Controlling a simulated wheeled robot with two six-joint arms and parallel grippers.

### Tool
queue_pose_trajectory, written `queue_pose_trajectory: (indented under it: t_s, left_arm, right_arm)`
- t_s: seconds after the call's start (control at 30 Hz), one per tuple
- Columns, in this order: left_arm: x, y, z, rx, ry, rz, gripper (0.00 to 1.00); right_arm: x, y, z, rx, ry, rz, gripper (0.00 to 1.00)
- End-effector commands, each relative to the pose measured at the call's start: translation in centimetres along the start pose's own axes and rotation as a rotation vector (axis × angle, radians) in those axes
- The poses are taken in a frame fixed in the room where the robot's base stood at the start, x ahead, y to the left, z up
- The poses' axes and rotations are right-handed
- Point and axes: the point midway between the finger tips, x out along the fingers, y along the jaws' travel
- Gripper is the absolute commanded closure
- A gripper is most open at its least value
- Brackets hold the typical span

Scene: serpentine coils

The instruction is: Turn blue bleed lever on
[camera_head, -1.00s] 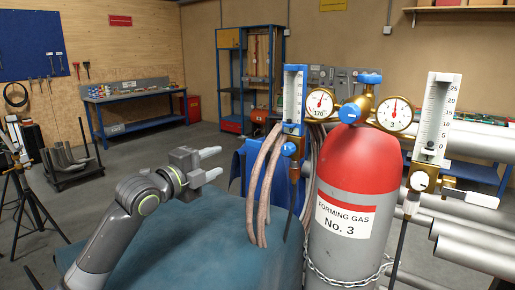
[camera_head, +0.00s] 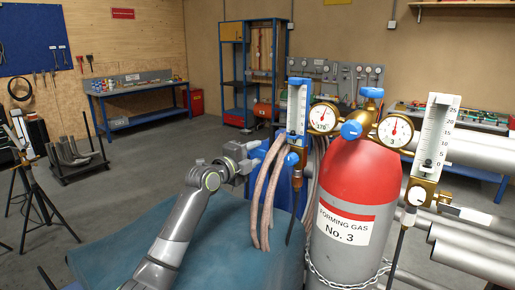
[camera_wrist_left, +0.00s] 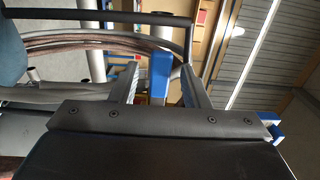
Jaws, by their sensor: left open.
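A small blue lever (camera_head: 291,159) sits on the brass fitting below the blue-framed flowmeter (camera_head: 297,108), left of the gas cylinder. My left gripper (camera_head: 256,153) is open, just left of the copper-coloured hoses and the lever, at about its height. In the left wrist view, the open fingers (camera_wrist_left: 160,82) point up the picture, with a blue bar (camera_wrist_left: 160,73), likely the lever, showing between them. I cannot tell whether either finger touches it. My right gripper is not in view.
The red-topped gas cylinder (camera_head: 349,185), with two gauges and blue knobs, stands right of the lever. Curved hoses (camera_head: 267,195) hang close to the gripper. A second flowmeter (camera_head: 436,137) and pipes (camera_head: 470,250) are at right.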

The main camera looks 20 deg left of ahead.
Motion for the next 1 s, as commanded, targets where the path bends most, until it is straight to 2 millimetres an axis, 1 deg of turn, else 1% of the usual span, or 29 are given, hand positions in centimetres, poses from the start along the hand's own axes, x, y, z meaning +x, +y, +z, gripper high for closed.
queue_pose_trajectory:
  t_s: [0.1, 0.2, 0.37, 0.6, 0.67, 0.93, 1.0]
  left_arm:
    - [1.1, -0.1, 0.0, -0.003, 0.001, 0.000, 0.58]
    - [1.6, -0.1, 0.0, -0.001, 0.000, 0.000, 0.58]
    - [2.0, 0.0, 0.0, 0.000, -0.001, 0.000, 0.58]
    - [2.0, 0.1, 0.0, 0.000, 0.000, 0.000, 0.58]
    - [2.0, 0.1, 0.0, 0.000, 0.000, 0.000, 0.65]
    - [2.0, 0.1, 0.0, 0.000, 0.000, 0.000, 1.00]
    - [2.0, 0.1, 0.0, 0.000, 0.000, 0.000, 1.00]
  right_arm:
    - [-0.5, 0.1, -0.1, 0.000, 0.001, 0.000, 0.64]
    - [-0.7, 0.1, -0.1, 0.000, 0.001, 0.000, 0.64]
    - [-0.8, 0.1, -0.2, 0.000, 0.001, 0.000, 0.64]
    - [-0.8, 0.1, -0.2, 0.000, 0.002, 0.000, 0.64]
    - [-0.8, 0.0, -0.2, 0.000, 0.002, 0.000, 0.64]
    - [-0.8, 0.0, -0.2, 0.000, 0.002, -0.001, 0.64]
    - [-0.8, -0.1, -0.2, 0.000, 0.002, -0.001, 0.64]
